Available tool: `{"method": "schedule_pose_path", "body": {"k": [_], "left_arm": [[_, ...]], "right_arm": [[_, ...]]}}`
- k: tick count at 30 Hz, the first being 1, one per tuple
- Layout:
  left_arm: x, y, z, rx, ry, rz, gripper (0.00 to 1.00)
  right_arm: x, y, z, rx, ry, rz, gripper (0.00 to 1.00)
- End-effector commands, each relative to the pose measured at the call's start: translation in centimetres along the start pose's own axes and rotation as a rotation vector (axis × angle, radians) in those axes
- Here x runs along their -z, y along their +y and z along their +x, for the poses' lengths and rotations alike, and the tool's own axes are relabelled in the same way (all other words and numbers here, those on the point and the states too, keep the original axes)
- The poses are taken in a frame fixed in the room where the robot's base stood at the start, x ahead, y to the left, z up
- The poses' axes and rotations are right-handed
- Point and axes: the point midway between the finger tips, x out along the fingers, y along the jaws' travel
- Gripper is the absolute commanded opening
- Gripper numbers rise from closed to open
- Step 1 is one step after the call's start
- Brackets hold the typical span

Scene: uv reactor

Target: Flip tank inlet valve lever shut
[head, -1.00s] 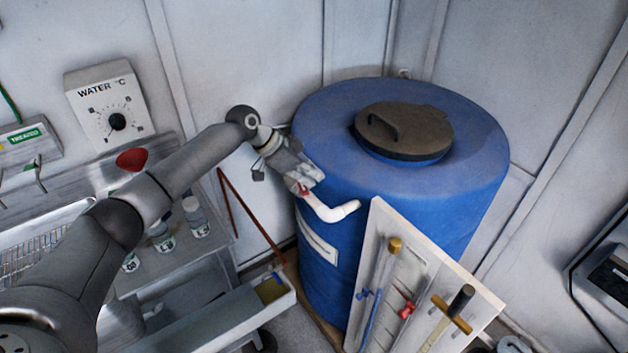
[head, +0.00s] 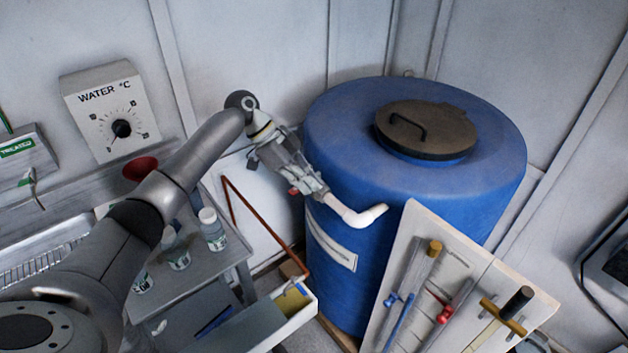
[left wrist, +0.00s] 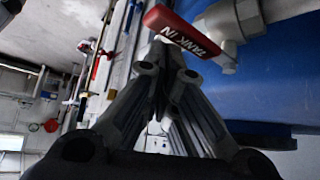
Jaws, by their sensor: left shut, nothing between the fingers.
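The red tank inlet valve lever, marked "TANK IN" (left wrist: 187,32), lies slanted across the top of the left wrist view, beside the grey-white valve body (left wrist: 232,22). In the head view only a small red part of it (head: 293,191) shows at the left side of my gripper. The white inlet pipe (head: 357,214) bends out in front of the blue tank (head: 335,290). My left gripper (head: 318,190) is shut and empty, close to the valve and hiding most of it. In the left wrist view its fingertips (left wrist: 167,62) are just below the lever; contact cannot be told.
A leaning board with tools (head: 400,265) stands before the tank. A copper pipe (head: 265,225) runs left of it. A bench with bottles (head: 235,248), an open drawer (head: 262,330) and a water temperature dial (head: 121,128) are at the left.

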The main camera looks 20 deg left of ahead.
Motion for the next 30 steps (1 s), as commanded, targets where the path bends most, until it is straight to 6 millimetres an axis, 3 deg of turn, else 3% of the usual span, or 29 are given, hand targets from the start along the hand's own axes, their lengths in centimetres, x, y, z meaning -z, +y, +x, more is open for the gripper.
{"method": "schedule_pose_path", "body": {"k": [30], "left_arm": [[-1.7, -0.5, -1.2, 0.006, -0.007, -0.007, 0.0]], "right_arm": [[0.1, 0.4, 0.3, -0.005, 0.002, -0.001, 0.4]]}}
